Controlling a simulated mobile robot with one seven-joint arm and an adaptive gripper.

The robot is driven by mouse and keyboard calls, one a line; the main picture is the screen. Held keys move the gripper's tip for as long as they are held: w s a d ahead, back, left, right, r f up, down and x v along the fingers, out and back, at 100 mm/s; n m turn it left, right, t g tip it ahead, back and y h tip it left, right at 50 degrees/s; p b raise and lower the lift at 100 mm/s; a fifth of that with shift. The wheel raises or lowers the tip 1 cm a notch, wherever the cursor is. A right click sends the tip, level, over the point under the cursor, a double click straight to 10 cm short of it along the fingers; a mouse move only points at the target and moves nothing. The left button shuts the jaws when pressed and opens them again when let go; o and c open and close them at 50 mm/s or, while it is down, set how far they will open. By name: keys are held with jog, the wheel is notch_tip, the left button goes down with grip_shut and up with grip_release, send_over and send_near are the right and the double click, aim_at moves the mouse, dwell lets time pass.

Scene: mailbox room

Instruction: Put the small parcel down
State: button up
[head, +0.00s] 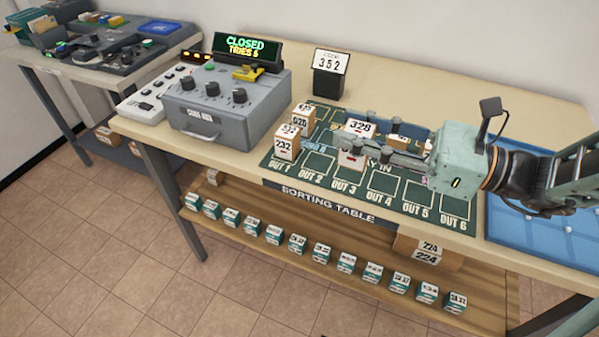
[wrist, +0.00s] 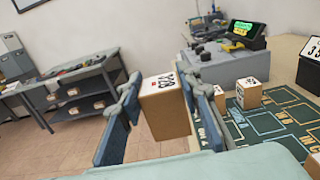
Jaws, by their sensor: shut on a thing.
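The small parcel is a brown box with a white label reading 328 (head: 360,128). It also shows in the wrist view (wrist: 166,112), upright between the two fingers. My gripper (head: 345,133) is shut on it over the green mat (head: 408,209) of the sorting table. In the head view the near finger crosses in front of the parcel. A pale box face with a red mark shows below that finger; I cannot tell whether it belongs to the held parcel. The gap between parcel and mat is also hidden.
Parcels stand at the mat's left end, one marked 232 (head: 286,146) near OUT 1 and another (head: 302,116) behind it. A grey control box (head: 224,107) and a black 352 sign (head: 329,80) stand behind. OUT 4 to OUT 6 look clear.

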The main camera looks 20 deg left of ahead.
jog(key=shift+s+f, duration=0.1)
jog(key=w+a+f+b, duration=0.1)
jog(key=w+a+f, duration=0.1)
jog(key=w+f, duration=0.1)
jog(key=w+a+f+b, duration=0.2)
jog(key=w+a+f, duration=0.1)
jog(key=w, duration=0.1)
jog(key=w+a+f+b, duration=0.2)
jog(key=w+a+f, duration=0.1)
jog(key=shift+w+a+f, duration=0.2)
jog(key=shift+a+f, duration=0.05)
jog(key=shift+w+f+b, duration=0.1)
jog(key=shift+f+b, duration=0.3)
jog(key=shift+f, duration=1.2)
jog(key=shift+f, duration=0.15)
jog(key=o, duration=1.2)
